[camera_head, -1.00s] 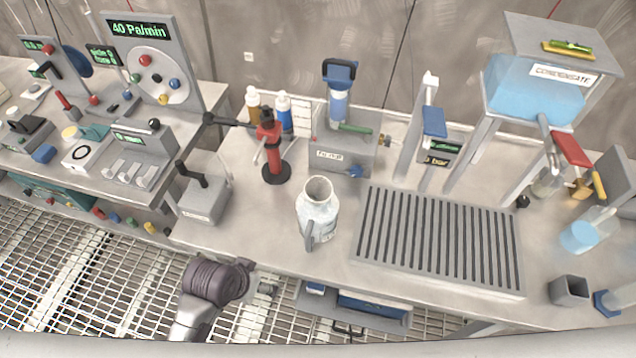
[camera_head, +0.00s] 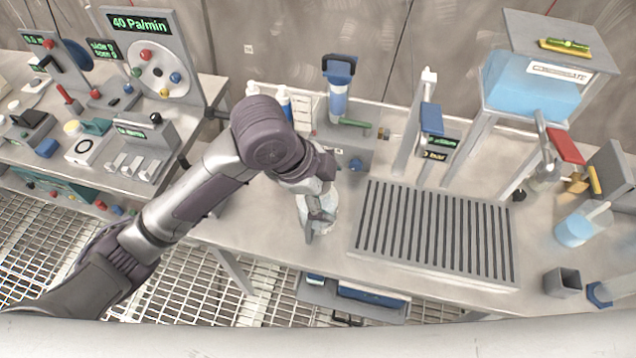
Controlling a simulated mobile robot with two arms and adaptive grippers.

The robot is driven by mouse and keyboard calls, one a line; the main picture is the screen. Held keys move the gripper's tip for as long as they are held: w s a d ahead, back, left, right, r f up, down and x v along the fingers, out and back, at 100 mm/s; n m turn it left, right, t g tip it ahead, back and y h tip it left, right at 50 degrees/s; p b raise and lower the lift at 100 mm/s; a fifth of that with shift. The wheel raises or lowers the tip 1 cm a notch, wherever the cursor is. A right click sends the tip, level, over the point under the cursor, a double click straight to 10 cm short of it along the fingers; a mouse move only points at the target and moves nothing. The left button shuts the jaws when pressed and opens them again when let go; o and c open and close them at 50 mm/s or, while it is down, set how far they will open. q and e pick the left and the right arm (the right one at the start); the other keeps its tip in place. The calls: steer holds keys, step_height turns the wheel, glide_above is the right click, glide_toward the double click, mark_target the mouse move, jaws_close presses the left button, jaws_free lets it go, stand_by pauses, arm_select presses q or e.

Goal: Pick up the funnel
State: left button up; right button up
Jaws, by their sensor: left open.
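I cannot make out a funnel for certain in the head view. A whitish jug-like vessel (camera_head: 328,217) stands on the bench left of the slatted tray; a wide round mouth and a handle showed on it earlier. My left arm comes in from the left, and my left gripper (camera_head: 318,217) is over this vessel and hides its mouth and most of its body. The gripper is open; its fingers are at the vessel's near side, and I cannot tell whether they touch it.
A slatted grey tray (camera_head: 435,232) lies right of the vessel. A grey pump box (camera_head: 352,160) stands behind. A blue tank (camera_head: 532,88) on legs, a beaker of blue liquid (camera_head: 577,230) and a square cup (camera_head: 563,282) are at the right.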

arm_select(q)
steer(key=w+a+r+m+y, duration=0.4)
steer(key=w+r+m, duration=0.1)
steer(key=r, duration=0.1)
steer(key=f, duration=0.2)
steer(key=f+p, duration=0.1)
steer(key=f, duration=0.2)
steer(key=d+f, duration=0.1)
steer(key=f, duration=0.2)
steer(key=shift+w, duration=0.4)
steer(key=f, duration=0.1)
steer(key=f+p, duration=0.1)
steer(key=f, duration=0.1)
steer(key=f+p, duration=0.1)
steer(key=shift+w+d+f, duration=0.3)
steer(key=shift+d+f, duration=0.05)
steer(key=shift+d, duration=0.05)
steer(key=shift+f, duration=0.25)
steer(key=c, duration=1.1)
steer(key=shift+c, duration=0.2)
steer(key=shift+r, duration=0.1)
